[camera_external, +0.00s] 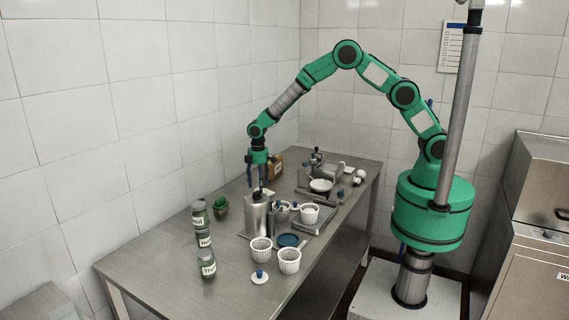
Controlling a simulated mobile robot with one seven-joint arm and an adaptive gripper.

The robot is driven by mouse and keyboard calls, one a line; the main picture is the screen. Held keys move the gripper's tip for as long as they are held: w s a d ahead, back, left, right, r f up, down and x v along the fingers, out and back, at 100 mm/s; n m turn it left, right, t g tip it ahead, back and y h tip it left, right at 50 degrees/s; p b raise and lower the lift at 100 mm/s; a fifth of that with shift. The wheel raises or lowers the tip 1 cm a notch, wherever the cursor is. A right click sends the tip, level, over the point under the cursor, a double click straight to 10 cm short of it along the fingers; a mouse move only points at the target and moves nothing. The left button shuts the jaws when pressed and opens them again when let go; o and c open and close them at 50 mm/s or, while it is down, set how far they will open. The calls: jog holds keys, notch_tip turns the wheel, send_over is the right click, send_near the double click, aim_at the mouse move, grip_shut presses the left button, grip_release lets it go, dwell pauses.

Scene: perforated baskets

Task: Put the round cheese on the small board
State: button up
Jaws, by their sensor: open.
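My gripper (257,184) is open and points down above the far half of the steel table, just behind a metal canister (257,217) that hides part of what lies under it. I cannot pick out the round cheese for sure. Small white rounded items (359,177) lie at the table's far right, apart from my gripper. I cannot tell the small board for sure either. A pale flat piece (268,192) shows partly beside the fingers. A white disc with a blue top (260,276) lies at the near edge.
Labelled jars (207,264) and a green pot (221,206) stand at left. A white bowl (320,186) sits farther back.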

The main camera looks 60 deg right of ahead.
notch_tip(320, 180, up, 10)
jog(key=shift+p, duration=0.45)
dwell(0.6)
jog(key=s+d+r+m+t, duration=0.1)
jog(key=s+d+r, duration=0.4)
jog(key=r, duration=0.4)
jog(key=s+d+r+m+t, duration=0.1)
jog(key=s+d+r+m, duration=0.1)
jog(key=s+d+r, duration=0.5)
jog(key=s+d+r+m+t, duration=0.1)
jog(key=s+d+r, duration=0.3)
jog(key=r, duration=0.6)
jog(key=s+d+r+m+t, duration=0.1)
jog(key=s+d, duration=0.2)
jog(key=s, duration=0.6)
jog(key=s+d+r+m, duration=0.2)
jog(key=s+d, duration=0.2)
jog(key=s, duration=0.6)
jog(key=s+d+r+m+t, duration=0.1)
jog(key=s+d, duration=0.3)
jog(key=s, duration=0.6)
jog(key=shift+r+m+t, duration=0.25)
jog(key=shift+m+t, duration=0.05)
jog(key=shift+m, duration=0.2)
